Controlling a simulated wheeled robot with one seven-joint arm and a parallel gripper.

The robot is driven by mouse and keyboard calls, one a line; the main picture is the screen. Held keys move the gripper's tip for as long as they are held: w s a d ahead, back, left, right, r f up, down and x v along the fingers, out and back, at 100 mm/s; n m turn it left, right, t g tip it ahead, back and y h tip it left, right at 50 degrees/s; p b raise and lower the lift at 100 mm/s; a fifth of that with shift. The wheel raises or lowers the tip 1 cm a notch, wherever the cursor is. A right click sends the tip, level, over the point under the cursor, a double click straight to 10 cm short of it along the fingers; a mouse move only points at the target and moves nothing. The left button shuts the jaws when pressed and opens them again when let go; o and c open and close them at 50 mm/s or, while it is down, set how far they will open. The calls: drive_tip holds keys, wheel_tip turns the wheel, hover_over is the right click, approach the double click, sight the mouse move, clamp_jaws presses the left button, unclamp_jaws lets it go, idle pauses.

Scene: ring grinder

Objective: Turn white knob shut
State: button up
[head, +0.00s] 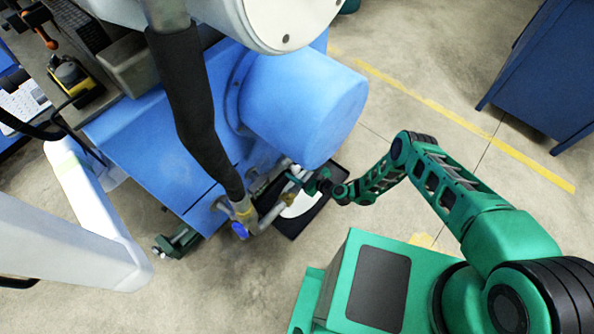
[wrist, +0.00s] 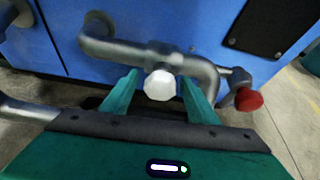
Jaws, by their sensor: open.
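The white knob (wrist: 160,85) is faceted and sits on a grey metal pipe (wrist: 205,70) in front of the blue machine. My gripper (wrist: 159,77) is open in the wrist view, with one green finger on the left of the knob and one on the right. Gaps show between the knob and both fingers. In the head view my gripper (head: 312,183) is at the pipework low on the machine. The white knob cannot be made out there.
A red knob (wrist: 247,99) sits on the pipe's right end. The blue machine (head: 300,105) rises just behind the pipes. A blue handle (head: 240,230) and a black hose (head: 190,110) are left of my gripper. A black tray (head: 322,206) lies below.

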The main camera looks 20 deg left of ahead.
drive_tip(key=shift+w+a+f, duration=0.1)
drive_tip(key=shift+w+a, duration=0.05)
drive_tip(key=shift+a, duration=0.15)
drive_tip(key=shift+c, duration=0.6)
